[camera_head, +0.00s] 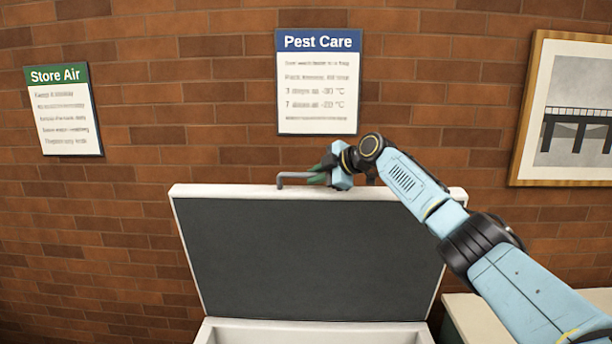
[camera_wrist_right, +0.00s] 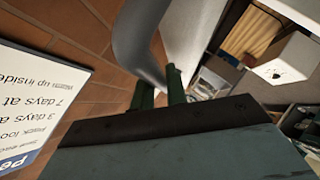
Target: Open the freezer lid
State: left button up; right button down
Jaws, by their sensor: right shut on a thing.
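The freezer lid (camera_head: 310,255) stands raised and tilted up, its dark inner panel and white rim facing me in the head view. A grey bar handle (camera_head: 293,176) sits at its top edge. My right gripper (camera_head: 322,174) is at the right part of this handle, with its green fingers shut on it. The handle also shows in the right wrist view (camera_wrist_right: 138,45), running between the green fingers (camera_wrist_right: 158,88). The white freezer body (camera_head: 315,333) shows below the lid, only its upper rim in view. My left gripper is not in view.
A brick wall stands behind the lid, with a Pest Care sign (camera_head: 318,90), a Store Air sign (camera_head: 63,110) and a framed picture (camera_head: 575,110). A pale surface (camera_head: 468,318) is at the lower right. The wrist view shows a white box (camera_wrist_right: 280,62) among other items.

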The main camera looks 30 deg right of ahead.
jog(key=shift+w+f, duration=0.1)
jog(key=shift+f, duration=0.05)
jog(key=c, duration=1.7)
grip_release()
jog(key=shift+c, duration=0.2)
jog(key=o, duration=0.3)
jog(key=shift+o, duration=0.2)
